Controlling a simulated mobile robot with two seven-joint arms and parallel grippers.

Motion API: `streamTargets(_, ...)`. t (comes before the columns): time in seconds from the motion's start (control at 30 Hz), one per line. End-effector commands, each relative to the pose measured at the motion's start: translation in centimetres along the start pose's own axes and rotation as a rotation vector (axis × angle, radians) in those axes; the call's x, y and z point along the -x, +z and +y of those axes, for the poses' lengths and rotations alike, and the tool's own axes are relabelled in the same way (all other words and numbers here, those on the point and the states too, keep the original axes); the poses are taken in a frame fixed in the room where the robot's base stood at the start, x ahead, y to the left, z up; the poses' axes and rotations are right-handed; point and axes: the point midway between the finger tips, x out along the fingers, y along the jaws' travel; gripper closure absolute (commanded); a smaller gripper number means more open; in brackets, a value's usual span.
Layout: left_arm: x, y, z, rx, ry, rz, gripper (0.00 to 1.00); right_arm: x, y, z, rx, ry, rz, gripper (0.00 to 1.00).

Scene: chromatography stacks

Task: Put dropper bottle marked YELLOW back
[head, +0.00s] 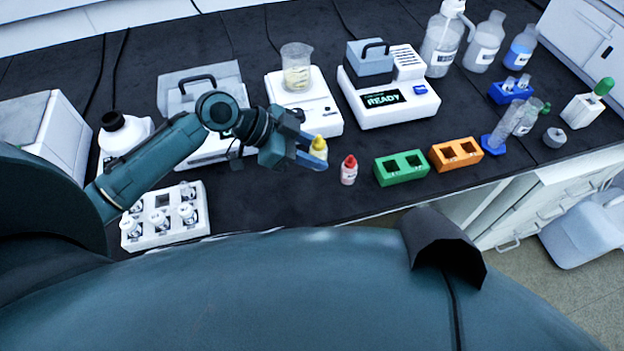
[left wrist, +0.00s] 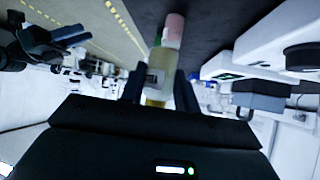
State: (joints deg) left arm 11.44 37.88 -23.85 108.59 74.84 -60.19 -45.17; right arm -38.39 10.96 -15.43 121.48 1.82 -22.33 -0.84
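The dropper bottle with the yellow cap (head: 319,143) is at the fingers of my left gripper (head: 308,153), over the front part of the bench. In the left wrist view the yellowish bottle (left wrist: 161,66) fills the space between the two fingers (left wrist: 160,90), with no clear gap on either side. The gripper looks shut on it. Part of the bottle is hidden by a finger in the head view, and I cannot tell whether its base touches the bench.
A red-capped bottle (head: 349,170) stands just right of the gripper. Farther right are a green two-hole block (head: 402,178) and an orange one (head: 456,163). A white rack (head: 148,240) of several bottles is at left. A balance with a beaker (head: 296,75) stands behind.

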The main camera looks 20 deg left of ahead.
Motion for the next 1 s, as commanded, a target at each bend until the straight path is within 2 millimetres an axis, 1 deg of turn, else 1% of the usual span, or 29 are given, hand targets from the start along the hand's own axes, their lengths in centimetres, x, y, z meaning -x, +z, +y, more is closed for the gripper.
streamTargets(0.03,-0.7,1.0,0.1,0.006,0.002,-0.002,0.73,0.0,0.0,0.0,-0.001,0.000,0.000,0.64)
streamTargets(0.1,-1.5,2.0,0.1,0.006,0.002,-0.001,0.73,-0.1,0.0,0.0,-0.003,0.000,0.000,0.64)
streamTargets(0.33,-3.0,4.0,0.0,0.002,0.001,-0.001,0.73,-0.1,0.0,-0.1,-0.010,0.001,0.002,0.64)
streamTargets(0.53,-4.6,6.2,0.0,0.003,0.000,-0.002,0.73,-0.2,0.0,0.0,-0.013,0.002,0.004,0.64)
streamTargets(0.63,-4.9,6.5,-0.1,0.000,-0.001,-0.002,0.73,-0.1,-0.1,0.0,-0.013,0.002,0.005,0.64)
streamTargets(0.8,-4.9,6.5,-0.1,-0.001,-0.001,-0.002,0.73,-0.1,-0.2,0.0,-0.013,0.003,0.009,0.64)
streamTargets(0.97,-5.2,6.9,-0.1,-0.001,-0.001,-0.002,0.73,-0.3,0.1,0.1,-0.017,0.002,0.010,0.64)
streamTargets(1.0,-5.0,6.8,-0.1,-0.001,-0.001,-0.002,0.66,-0.2,-0.1,0.0,-0.018,0.001,0.010,0.64)
